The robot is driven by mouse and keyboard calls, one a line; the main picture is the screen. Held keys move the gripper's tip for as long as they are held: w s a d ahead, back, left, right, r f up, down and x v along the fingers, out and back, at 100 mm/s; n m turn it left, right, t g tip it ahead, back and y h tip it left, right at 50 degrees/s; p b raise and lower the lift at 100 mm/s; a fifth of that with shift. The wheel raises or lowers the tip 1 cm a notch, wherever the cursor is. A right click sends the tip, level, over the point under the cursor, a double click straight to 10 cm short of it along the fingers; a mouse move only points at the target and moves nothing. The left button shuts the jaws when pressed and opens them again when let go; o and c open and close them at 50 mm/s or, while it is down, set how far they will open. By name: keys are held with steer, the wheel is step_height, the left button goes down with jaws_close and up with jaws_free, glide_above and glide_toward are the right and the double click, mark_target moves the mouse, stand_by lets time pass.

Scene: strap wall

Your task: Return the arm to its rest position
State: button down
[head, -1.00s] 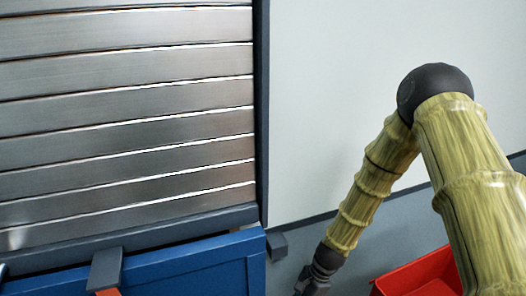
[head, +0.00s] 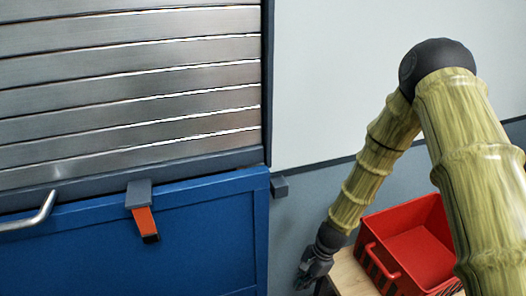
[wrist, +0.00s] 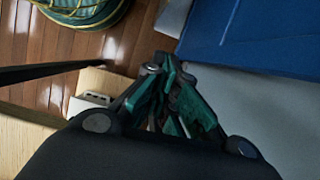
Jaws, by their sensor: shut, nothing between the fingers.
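My arm hangs down at the right of the head view, bent at a dark elbow. My gripper (head: 314,272) is at its lower end, just left of the wooden stand with the red crate. In the wrist view my gripper (wrist: 172,100) shows green and dark fingers drawn together, with nothing between them. It points down past the blue cabinet, apart from it.
A blue cabinet (head: 200,235) with a slatted metal shutter (head: 130,90) fills the left. An orange strap (head: 145,222) hangs from a grey clip, and a metal handle (head: 32,218) is left of it. A red crate (head: 418,250) sits on a wooden stand (head: 347,272).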

steer(key=s+d+f+n+h+b, duration=0.1)
steer(key=s+d+f+n+b, duration=0.2)
steer(key=s+f, duration=0.3)
steer(key=s+d+f+n+t+h+b, duration=0.1)
steer(key=s+d+f+n+b, duration=0.2)
steer(key=s, duration=0.9)
steer(key=s+d+f+n+h+b, duration=0.1)
steer(key=s+d+f+n+b, duration=0.2)
steer(key=s+f+n, duration=0.4)
step_height(320, 180, down, 3)
steer(key=s, duration=0.3)
steer(key=shift+d+r+h, duration=0.15)
steer(key=shift+d+h, duration=0.15)
steer(key=shift+d, duration=0.1)
steer(key=shift+w, duration=0.1)
